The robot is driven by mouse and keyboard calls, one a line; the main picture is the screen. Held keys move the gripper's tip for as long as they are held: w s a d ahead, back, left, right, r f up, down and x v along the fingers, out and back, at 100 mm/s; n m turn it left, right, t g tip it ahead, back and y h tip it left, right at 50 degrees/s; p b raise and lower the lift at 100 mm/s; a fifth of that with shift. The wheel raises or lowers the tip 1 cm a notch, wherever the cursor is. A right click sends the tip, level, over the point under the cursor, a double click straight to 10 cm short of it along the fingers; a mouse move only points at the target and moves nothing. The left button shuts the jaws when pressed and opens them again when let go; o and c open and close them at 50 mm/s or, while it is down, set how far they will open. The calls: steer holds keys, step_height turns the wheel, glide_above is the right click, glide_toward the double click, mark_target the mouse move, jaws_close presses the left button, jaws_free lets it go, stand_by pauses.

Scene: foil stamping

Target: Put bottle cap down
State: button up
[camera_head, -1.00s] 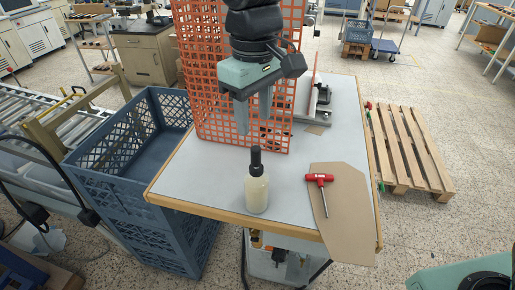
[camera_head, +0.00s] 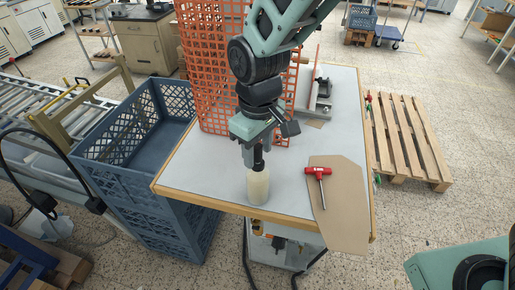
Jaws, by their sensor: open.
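The bottle (camera_head: 258,187) stands upright near the front edge of the table. It has a pale, cream body, and its black cap (camera_head: 258,157) is on top. My gripper (camera_head: 254,158) points down right over the bottle, with its fingers at the height of the cap. The jaws are open; one finger shows beside the cap on the left, and the other finger is hard to make out. Whether a finger touches the cap cannot be told.
The table (camera_head: 200,170) is grey with a wooden edge. A red-handled tool (camera_head: 319,172) lies on brown cardboard (camera_head: 345,205) to the right. An orange mesh screen (camera_head: 208,70) stands behind my gripper. A blue crate (camera_head: 145,130) stands left, a pallet (camera_head: 408,135) right.

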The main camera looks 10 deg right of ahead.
jaws_close()
